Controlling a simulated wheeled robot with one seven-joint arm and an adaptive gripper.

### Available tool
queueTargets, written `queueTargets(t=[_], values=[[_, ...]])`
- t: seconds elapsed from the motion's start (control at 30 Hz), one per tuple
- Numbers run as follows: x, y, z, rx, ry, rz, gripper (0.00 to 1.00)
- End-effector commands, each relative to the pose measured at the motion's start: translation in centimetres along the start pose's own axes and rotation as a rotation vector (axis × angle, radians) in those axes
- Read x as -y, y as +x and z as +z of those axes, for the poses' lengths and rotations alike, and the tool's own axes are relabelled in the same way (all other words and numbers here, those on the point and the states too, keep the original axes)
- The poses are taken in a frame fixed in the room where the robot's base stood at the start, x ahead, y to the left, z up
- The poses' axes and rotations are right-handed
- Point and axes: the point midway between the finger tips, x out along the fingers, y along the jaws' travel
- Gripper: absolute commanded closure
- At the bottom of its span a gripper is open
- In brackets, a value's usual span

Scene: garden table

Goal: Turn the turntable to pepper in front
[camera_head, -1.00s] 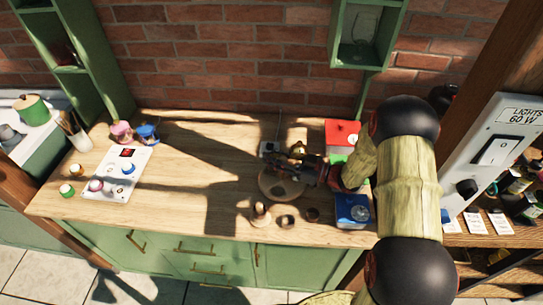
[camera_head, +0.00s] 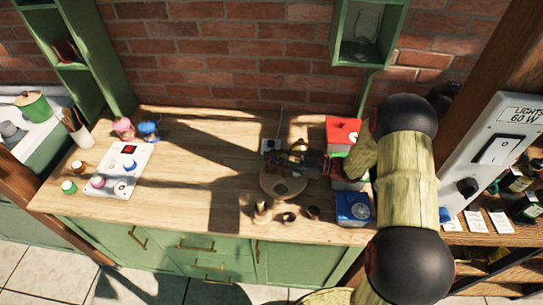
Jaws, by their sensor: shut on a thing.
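The turntable (camera_head: 270,188) is a small round wooden disc on the worktop, right of centre in the head view. My gripper (camera_head: 287,162) is low over its back part, reaching in from the right. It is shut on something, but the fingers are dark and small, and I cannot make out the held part. A brass-coloured piece (camera_head: 299,146) shows just behind the gripper. A small dark spot or piece shows on the disc. I cannot tell which item is the pepper; my gripper hides the back of the disc.
Small cups (camera_head: 262,211) stand in front of the turntable. A red box (camera_head: 342,132) and a blue box (camera_head: 353,208) stand at the right. A white panel with knobs (camera_head: 118,170) lies at the left. The worktop between panel and turntable is clear.

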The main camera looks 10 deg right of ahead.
Motion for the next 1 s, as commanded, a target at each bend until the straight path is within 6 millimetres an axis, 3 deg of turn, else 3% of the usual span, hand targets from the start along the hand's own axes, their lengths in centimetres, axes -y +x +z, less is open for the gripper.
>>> queueTargets(t=[0.03,0.07,0.4,0.77,1.0], values=[[-0.2,0.0,-0.1,-0.001,-0.003,0.003,1.0],[-0.2,0.0,-0.1,-0.001,-0.003,0.003,0.82],[-0.1,0.0,-0.1,0.0,-0.002,0.001,0.63],[-0.1,0.0,-0.4,0.0,-0.002,0.001,0.62],[-0.1,0.0,-4.0,-0.001,-0.005,0.001,0.62]])
